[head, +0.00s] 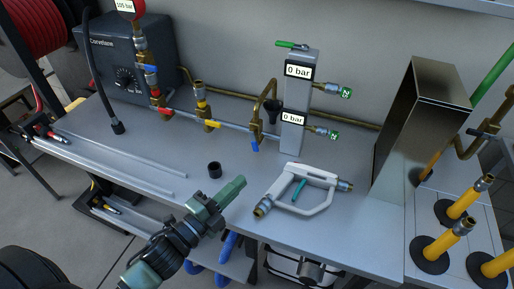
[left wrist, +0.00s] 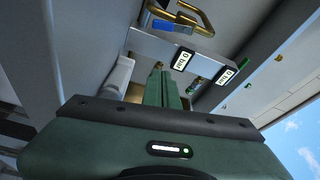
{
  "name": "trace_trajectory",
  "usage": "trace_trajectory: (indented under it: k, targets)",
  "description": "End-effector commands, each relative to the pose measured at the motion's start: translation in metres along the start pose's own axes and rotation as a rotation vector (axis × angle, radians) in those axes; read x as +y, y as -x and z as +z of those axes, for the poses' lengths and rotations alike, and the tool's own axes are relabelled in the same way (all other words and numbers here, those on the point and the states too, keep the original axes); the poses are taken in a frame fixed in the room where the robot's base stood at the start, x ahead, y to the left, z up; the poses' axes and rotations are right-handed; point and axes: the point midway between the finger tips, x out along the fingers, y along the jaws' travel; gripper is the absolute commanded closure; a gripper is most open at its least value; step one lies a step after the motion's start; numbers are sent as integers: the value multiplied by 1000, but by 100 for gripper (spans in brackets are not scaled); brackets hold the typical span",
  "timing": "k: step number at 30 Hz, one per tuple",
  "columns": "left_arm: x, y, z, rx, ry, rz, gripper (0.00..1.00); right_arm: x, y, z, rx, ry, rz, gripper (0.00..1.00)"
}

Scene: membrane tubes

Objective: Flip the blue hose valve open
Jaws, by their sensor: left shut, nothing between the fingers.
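A small blue valve handle (head: 255,145) hangs at the lower end of a bent brass pipe (head: 267,95), left of the grey block with "0 bar" displays. In the left wrist view a blue handle (left wrist: 162,25) shows beside a brass loop (left wrist: 190,14). Another blue lever (head: 150,68) sits on the pipework below the red gauge. My left gripper (head: 238,184) is green, shut and empty, over the front of the bench, in front of and below the hanging blue handle and apart from it. Its closed fingers (left wrist: 164,88) point toward the block in the wrist view. My right gripper is out of view.
The grey block (head: 292,130) stands behind a white handled fitting (head: 300,187) on the bench. Clear rods (head: 130,155) lie at left. A metal box (head: 420,120) stands at right.

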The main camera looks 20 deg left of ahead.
Motion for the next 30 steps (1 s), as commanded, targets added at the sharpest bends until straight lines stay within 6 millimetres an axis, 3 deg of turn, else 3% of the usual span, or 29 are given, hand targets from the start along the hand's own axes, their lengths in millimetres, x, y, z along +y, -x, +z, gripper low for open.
trace_trajectory:
  k: [19, 24, 30]
  targets:
    - [-3, -138, -1, 0, 0, -1, 100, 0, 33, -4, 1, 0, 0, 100]
    - [0, -124, 26, -3, -1, 5, 100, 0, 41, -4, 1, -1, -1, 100]
    - [0, -120, 37, -1, 0, 2, 100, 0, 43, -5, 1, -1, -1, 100]
